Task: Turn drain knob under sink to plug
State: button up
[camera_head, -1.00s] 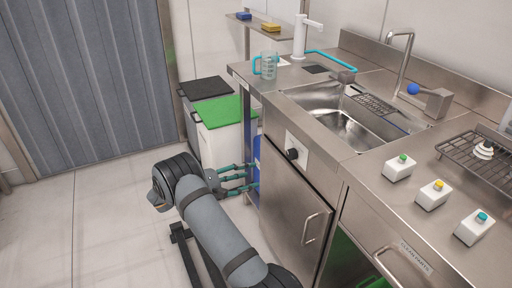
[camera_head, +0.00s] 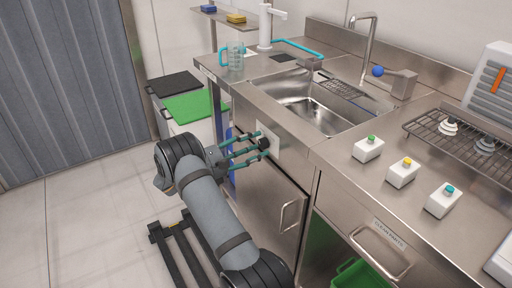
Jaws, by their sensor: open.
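The black drain knob (camera_head: 264,143) sits on a pale plate (camera_head: 268,134) on the sink cabinet's front, below the basin. My gripper (camera_head: 262,144) is open, with its teal fingers reaching toward the knob from the left. The fingertips are at the knob, one above it and one below it. I cannot tell whether they touch it. The sink basin (camera_head: 312,112) is above and behind the knob, set in the steel counter. Part of the plate is hidden by the fingers.
A cabinet door with a handle (camera_head: 290,215) is below the knob. Bins with a green lid (camera_head: 190,106) and a dark lid (camera_head: 175,84) stand left of the counter. Three small button boxes (camera_head: 403,172) and a wire rack (camera_head: 470,140) are on the counter. The floor at left is clear.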

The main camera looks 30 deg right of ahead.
jog(key=shift+d, duration=0.35)
jog(key=shift+c, duration=0.3)
jog(key=c, duration=1.1)
jog(key=m+b, duration=0.1)
jog(key=m, duration=0.3)
jog(key=shift+f+m, duration=0.1)
jog(key=shift+m, duration=0.2)
jog(key=m+b, duration=0.1)
jog(key=m, duration=0.2)
jog(key=shift+s+f+m, duration=0.1)
jog(key=shift+m, duration=0.2)
jog(key=m+b, duration=0.3)
jog(key=m, duration=0.2)
jog(key=shift+f, duration=0.1)
jog(key=shift+s+m+b, duration=0.1)
jog(key=shift+m+b, duration=0.65)
jog(key=shift+m, duration=0.55)
